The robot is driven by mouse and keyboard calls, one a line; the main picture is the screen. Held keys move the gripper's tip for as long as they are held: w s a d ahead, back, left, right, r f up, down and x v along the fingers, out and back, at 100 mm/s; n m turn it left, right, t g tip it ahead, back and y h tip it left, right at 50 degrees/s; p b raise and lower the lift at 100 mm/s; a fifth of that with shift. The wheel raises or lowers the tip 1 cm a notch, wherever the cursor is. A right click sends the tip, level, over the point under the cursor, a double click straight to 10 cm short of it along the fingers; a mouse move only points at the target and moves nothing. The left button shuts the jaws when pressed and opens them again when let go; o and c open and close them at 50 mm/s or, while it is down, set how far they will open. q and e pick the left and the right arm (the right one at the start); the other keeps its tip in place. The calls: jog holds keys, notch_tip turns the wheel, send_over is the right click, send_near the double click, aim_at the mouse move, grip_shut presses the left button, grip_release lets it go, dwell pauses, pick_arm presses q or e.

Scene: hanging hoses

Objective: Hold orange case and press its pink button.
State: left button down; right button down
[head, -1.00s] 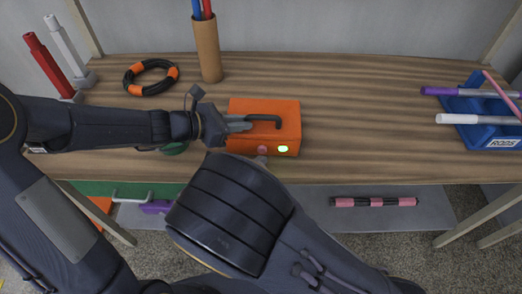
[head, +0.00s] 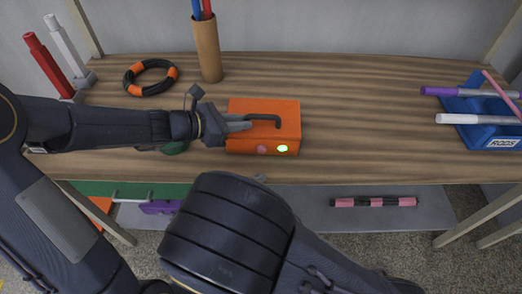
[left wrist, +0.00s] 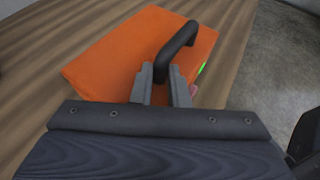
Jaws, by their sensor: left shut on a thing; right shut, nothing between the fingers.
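The orange case (head: 250,112) lies on the wooden table, with a dark handle (head: 264,118) on its top. Its front face has a pink button (head: 262,149) and a glowing green light (head: 282,149). My left gripper (head: 245,122) is shut on the handle; in the left wrist view its fingers (left wrist: 163,85) close around the end of the handle (left wrist: 176,46) above the case (left wrist: 140,55).
A black and orange ring (head: 151,78) and a brown holder (head: 207,52) with rods stand behind. A blue rods bin (head: 490,135) is at the right. A shelf (head: 300,208) below holds a pink and black rod (head: 374,202). Table right of the case is clear.

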pick_arm(q)
jog(key=c, duration=1.3)
grip_release()
